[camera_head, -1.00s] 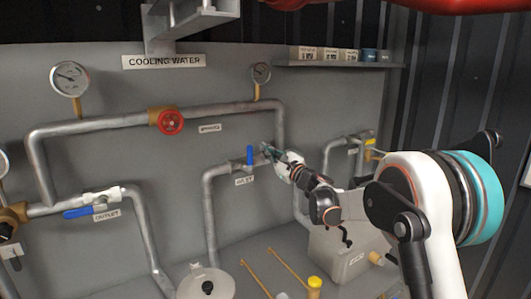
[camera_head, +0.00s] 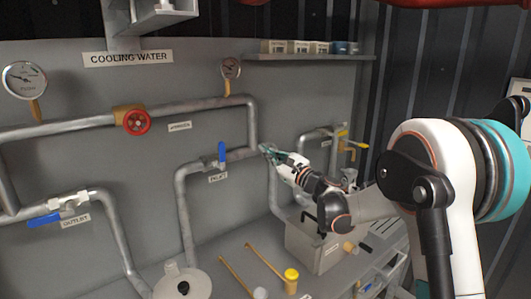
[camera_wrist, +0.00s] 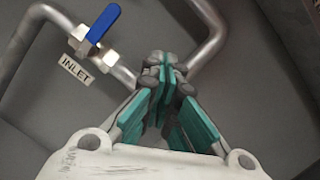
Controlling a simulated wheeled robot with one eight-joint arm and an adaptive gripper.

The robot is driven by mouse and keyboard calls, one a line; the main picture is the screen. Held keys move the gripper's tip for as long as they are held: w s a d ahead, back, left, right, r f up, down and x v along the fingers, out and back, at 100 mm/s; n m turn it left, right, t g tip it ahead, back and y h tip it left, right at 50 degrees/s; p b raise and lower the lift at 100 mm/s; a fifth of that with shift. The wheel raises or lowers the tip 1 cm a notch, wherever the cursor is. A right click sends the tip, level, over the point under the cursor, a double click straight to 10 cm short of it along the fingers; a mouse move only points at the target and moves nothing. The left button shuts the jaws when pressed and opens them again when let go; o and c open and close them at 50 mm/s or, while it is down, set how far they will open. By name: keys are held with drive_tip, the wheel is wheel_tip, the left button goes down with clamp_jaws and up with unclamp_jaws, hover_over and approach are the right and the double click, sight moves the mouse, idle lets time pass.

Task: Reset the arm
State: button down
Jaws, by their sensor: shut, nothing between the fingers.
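My gripper (camera_head: 266,150) is out in front of the grey panel, just right of the blue inlet valve handle (camera_head: 222,154). In the wrist view my gripper (camera_wrist: 168,62) has its teal fingers together at the tips, with nothing between them. The inlet valve's blue handle (camera_wrist: 103,22) shows at the upper left there, apart from the fingers, above the INLET label (camera_wrist: 76,71). My arm reaches in from the right, bent at the elbow.
A red handwheel (camera_head: 136,122) sits on the upper pipe and a blue outlet handle (camera_head: 45,219) at the lower left. A grey box (camera_head: 312,247) stands below my forearm. A shelf (camera_head: 300,58) holds small boxes.

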drive_tip(key=s+d+r+m+t+h+b, duration=0.15)
drive_tip(key=s+d+r+m+h, duration=0.4)
drive_tip(key=m, duration=0.65)
drive_tip(key=s+d+r+m+t+h, duration=0.2)
drive_tip(key=s+d+r+m+h, duration=0.15)
drive_tip(key=d+m+h, duration=0.55)
drive_tip(key=s+d+f+m+g, duration=0.2)
drive_tip(key=s+f+m, duration=0.1)
drive_tip(key=s+m, duration=0.35)
drive_tip(key=s+d+f+m+g, duration=0.2)
drive_tip(key=s+m, duration=0.3)
drive_tip(key=m, duration=0.2)
drive_tip(key=s+a+f+m+g, duration=0.1)
drive_tip(key=s+f+m+g, duration=0.1)
drive_tip(key=s+f+m, duration=0.3)
drive_tip(key=s+a+f+m+g+b, duration=0.1)
drive_tip(key=s+f+m+g, duration=0.2)
drive_tip(key=s, duration=1)
drive_tip(key=s+a+f+m+g+y+b, duration=0.1)
drive_tip(key=s+f+m+g, duration=0.2)
drive_tip(key=s+f+m, duration=0.5)
wheel_tip(320, 180, down, 4)
drive_tip(key=shift+s+a+r, duration=0.2)
drive_tip(key=shift+s+a, duration=0.15)
drive_tip(key=shift+s, duration=0.5)
